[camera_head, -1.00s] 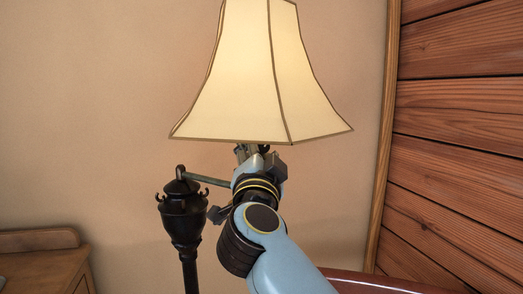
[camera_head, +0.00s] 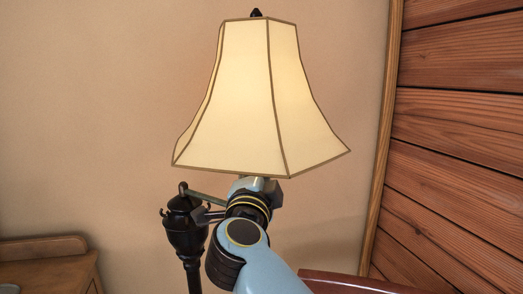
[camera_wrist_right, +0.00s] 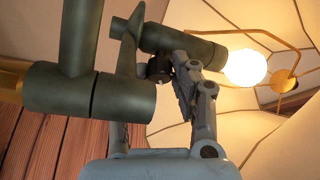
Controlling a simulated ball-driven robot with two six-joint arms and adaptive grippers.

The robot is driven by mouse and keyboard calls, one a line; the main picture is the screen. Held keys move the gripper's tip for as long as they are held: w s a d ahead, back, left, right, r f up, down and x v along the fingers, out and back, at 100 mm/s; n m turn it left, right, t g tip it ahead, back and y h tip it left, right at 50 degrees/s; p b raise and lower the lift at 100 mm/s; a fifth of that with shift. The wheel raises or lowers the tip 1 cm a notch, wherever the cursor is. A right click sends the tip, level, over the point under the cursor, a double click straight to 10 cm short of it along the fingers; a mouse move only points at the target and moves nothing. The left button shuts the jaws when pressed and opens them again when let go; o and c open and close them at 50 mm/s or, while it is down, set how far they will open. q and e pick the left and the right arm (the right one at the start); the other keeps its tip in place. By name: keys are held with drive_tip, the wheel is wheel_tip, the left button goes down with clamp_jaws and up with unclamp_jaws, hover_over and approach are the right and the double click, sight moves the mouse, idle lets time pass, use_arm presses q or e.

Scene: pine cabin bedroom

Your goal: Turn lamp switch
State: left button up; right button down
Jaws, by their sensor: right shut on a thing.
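The floor lamp has a cream panelled shade (camera_head: 245,105) with brown trim, on a dark post (camera_head: 187,235) with a side arm. In the right wrist view its bulb (camera_wrist_right: 245,68) is lit, in a dark green socket (camera_wrist_right: 180,42). A small dark switch knob (camera_wrist_right: 158,67) sits below the socket. My right gripper (camera_wrist_right: 160,72) is shut on the knob, its fingers on either side. In the head view my blue right arm rises from the bottom to just under the shade and hides the fingers and switch. My left gripper is not in view.
A wooden dresser (camera_head: 50,265) stands at lower left. A plank wall (camera_head: 455,130) rises on the right, with a red-brown curved edge (camera_head: 350,283) low in front. Bare plaster wall lies behind the lamp. The shade and side arm hem in the gripper closely.

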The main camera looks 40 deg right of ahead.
drive_tip(key=shift+m, duration=0.3)
drive_tip(key=c, duration=1.1)
unclamp_jaws()
